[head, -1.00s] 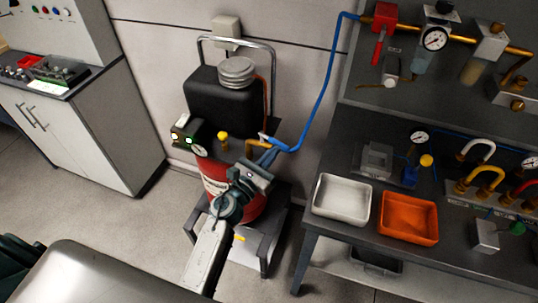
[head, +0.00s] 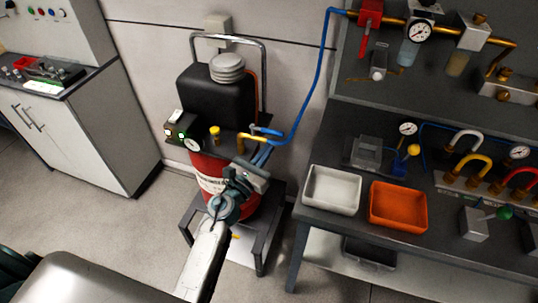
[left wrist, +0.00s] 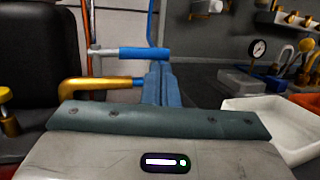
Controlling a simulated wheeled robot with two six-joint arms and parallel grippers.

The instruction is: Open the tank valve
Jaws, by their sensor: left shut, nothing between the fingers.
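The tank is a red cylinder (head: 208,170) with a black upper body (head: 212,95), standing against the wall. Its valve has a brass pipe (head: 247,138) and a blue lever handle (head: 265,131). In the left wrist view the blue handle (left wrist: 143,53) lies roughly level on a metal stem, above the brass pipe (left wrist: 100,87). My left gripper (head: 262,155) is shut and empty, just below the handle in the head view. Its blue fingers (left wrist: 158,85) point towards the handle in the left wrist view; whether they touch it is unclear. My right gripper is not in view.
A blue hose (head: 312,85) runs from near the valve up to the wall panel. A gauge box (head: 182,132) and a yellow knob (head: 215,133) sit left of the valve. A bench right of the tank holds a white tray (head: 332,208) and an orange tray (head: 398,228).

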